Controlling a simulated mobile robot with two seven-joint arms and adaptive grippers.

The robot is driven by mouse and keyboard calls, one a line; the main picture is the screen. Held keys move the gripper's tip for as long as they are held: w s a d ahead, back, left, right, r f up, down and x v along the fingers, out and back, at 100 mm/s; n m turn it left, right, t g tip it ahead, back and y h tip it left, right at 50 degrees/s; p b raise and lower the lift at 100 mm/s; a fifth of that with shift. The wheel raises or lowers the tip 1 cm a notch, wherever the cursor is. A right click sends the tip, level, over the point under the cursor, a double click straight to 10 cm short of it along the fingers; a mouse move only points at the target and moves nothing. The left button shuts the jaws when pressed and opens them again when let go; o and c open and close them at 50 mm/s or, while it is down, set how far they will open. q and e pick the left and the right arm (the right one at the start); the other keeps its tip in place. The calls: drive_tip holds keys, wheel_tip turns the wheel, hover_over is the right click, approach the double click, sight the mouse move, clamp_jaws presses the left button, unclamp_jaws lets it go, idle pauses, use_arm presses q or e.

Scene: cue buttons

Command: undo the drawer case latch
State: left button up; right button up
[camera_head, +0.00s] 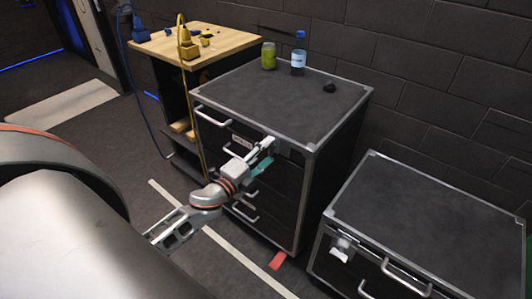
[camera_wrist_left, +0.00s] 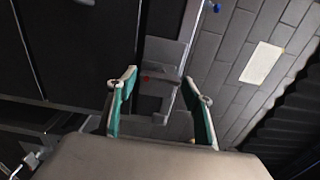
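The drawer case (camera_head: 285,88) is a tall black cabinet with silver edges and several drawers with pale handles. My left gripper (camera_head: 264,157) is at the upper right of its front, beside the top drawer. In the left wrist view my gripper (camera_wrist_left: 160,80) has its two teal fingers spread apart with nothing held between them. A grey latch (camera_wrist_left: 163,52) with a small red mark shows beyond and between the fingertips. I cannot tell whether the fingers touch it. In the head view the gripper and wrist partly cover the latch area. My right gripper is not in view.
A green can (camera_head: 269,56), a blue-capped bottle (camera_head: 298,60) and a small black lump (camera_head: 329,88) stand on the case. A lower black case (camera_head: 430,215) is at the right. A wooden-topped bench (camera_head: 225,42) with yellow tools is behind left.

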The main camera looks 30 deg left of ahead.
use_arm(q)
drive_tip(key=shift+o, duration=0.3)
drive_tip(key=s, duration=1.2)
drive_tip(key=shift+a, duration=0.45)
